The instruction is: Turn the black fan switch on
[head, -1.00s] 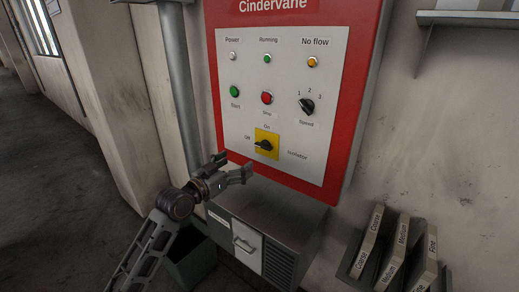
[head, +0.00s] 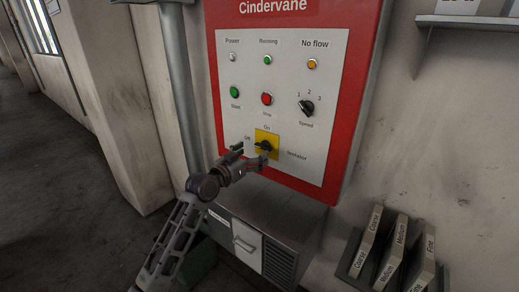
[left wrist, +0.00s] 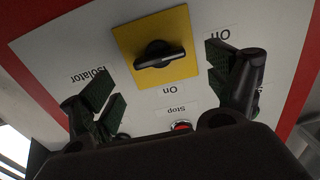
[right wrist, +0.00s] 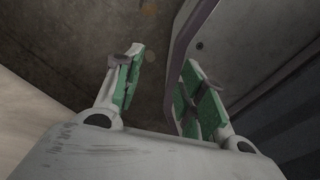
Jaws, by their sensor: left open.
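A black rotary switch (head: 264,145) sits on a yellow square plate (head: 273,136) low on the white panel. Its labels read On above, Off to the left and Isolator to the right. Its handle lies crosswise, in line with the Off label, also in the left wrist view (left wrist: 159,54). My left gripper (head: 252,153) is open just in front of the plate, and its fingers partly cover the plate's lower part. In the left wrist view the switch shows between and beyond the fingertips, with no contact visible. My right gripper (right wrist: 158,78) is open, away from the panel.
A black Speed knob (head: 306,107), a green Start button (head: 235,91) and a red Stop button (head: 267,98) are above the switch. A grey box (head: 282,213) juts out below the panel. A rack of labelled slabs (head: 391,252) stands lower right.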

